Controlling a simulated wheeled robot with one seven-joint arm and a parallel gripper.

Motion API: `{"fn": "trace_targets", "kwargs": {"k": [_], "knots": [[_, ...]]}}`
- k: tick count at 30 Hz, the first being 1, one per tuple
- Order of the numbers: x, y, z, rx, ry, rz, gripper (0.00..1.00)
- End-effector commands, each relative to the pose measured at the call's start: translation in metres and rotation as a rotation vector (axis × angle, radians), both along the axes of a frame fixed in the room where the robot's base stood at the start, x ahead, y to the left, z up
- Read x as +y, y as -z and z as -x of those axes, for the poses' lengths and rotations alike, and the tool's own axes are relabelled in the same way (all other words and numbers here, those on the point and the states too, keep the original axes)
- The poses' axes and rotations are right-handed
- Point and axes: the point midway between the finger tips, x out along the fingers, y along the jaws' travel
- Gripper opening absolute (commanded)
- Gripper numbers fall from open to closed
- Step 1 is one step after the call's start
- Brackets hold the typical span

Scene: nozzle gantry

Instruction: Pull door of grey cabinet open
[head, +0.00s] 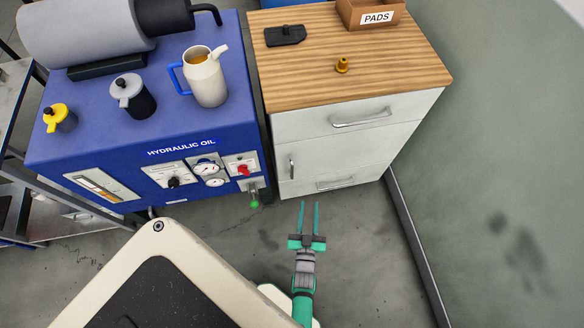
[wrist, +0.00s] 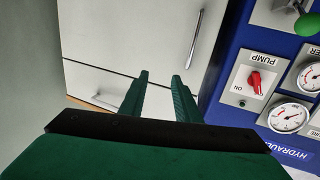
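The grey cabinet (head: 310,128) stands right of the blue unit, with a wooden top. Its front has an upper drawer with a horizontal handle (head: 362,118) and a door below with a vertical handle (head: 291,167) near its left edge. The door looks shut. My gripper (head: 309,205) is open and empty, in front of the cabinet. In the wrist view, which is upside down, the fingers (wrist: 160,76) point at the cabinet front. The door handle (wrist: 195,40) shows beyond and right of them, apart from them. The drawer handle (wrist: 104,101) is partly hidden.
The blue hydraulic oil unit (head: 110,168) stands close at left, with a red knob (head: 243,169) and a green-tipped lever (head: 254,200) protruding near the door's handle side. A wall (head: 500,190) runs along the right. The pads box (head: 370,14) sits on the cabinet top.

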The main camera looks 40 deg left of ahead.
Motion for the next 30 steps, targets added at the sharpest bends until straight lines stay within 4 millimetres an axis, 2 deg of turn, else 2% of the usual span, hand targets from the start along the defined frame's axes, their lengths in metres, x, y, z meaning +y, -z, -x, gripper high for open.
{"fn": "trace_targets", "kwargs": {"k": [1,3,6,9,17,30], "knots": [[0.024,0.008,-0.008,-0.005,-0.03,-0.011,0.3],[0.047,0.017,-0.016,-0.009,-0.057,-0.023,0.3],[0.073,0.025,-0.021,-0.013,-0.085,-0.037,0.3],[0.088,0.03,-0.024,-0.015,-0.101,-0.046,0.3],[0.106,0.032,-0.038,-0.017,-0.109,-0.051,0.3],[0.15,0.031,-0.095,-0.016,-0.106,-0.051,0.3]]}}
